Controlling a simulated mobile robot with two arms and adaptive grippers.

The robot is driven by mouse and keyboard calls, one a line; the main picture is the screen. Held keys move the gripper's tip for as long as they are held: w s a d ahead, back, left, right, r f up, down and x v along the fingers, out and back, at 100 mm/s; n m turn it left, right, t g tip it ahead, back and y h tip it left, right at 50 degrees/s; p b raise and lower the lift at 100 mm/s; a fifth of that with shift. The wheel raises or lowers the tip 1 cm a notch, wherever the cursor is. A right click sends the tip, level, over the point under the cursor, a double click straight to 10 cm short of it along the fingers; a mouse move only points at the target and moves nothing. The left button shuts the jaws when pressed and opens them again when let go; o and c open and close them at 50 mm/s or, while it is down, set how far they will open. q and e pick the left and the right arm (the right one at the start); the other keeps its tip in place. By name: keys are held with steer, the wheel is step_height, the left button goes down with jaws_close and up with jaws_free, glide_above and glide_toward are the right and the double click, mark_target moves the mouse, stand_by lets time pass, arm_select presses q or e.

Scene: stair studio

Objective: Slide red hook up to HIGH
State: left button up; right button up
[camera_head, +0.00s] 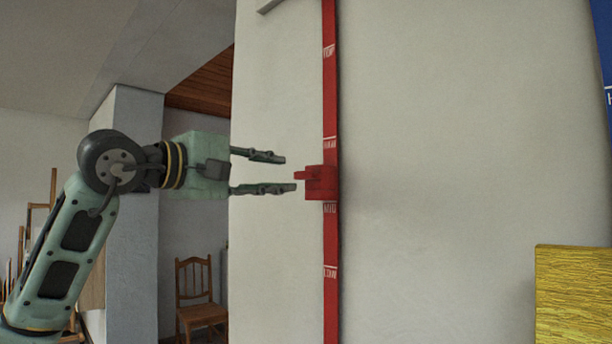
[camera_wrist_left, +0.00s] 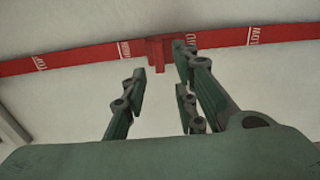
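The red hook (camera_head: 320,183) is a small block with a short prong pointing left, on a vertical red rail (camera_head: 330,100). It sits between the HIGH mark and the MID mark, just above MID. My left gripper (camera_head: 290,173) is open and empty to the left of the hook, one finger above the prong's height and one below. In the left wrist view the hook (camera_wrist_left: 160,50) shows just past and between the spread fingertips (camera_wrist_left: 160,65). Contact cannot be told. My right gripper is not in view.
The rail has a TOP mark above HIGH and a LOW mark below MID. A yellow block (camera_head: 573,295) stands at the lower right and a blue panel (camera_head: 604,40) at the upper right. A wooden chair (camera_head: 198,295) is far back. The pale wall (camera_head: 440,150) around the rail is clear.

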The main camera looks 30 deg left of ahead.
mark_target(303, 178)
arm_select(q)
steer(key=p+x, duration=0.1)
steer(key=x, duration=0.3)
steer(key=shift+w+d, duration=0.1)
steer(key=shift+d, duration=0.1)
steer(key=shift+x, duration=0.95)
steer(key=shift+c, duration=1.2)
steer(key=shift+w+f, duration=0.1)
steer(key=shift+f, duration=0.05)
jaws_close()
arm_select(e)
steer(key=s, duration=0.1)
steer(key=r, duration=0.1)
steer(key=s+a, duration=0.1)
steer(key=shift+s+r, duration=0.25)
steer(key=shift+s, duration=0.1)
arm_select(q)
steer(key=shift+d, duration=0.1)
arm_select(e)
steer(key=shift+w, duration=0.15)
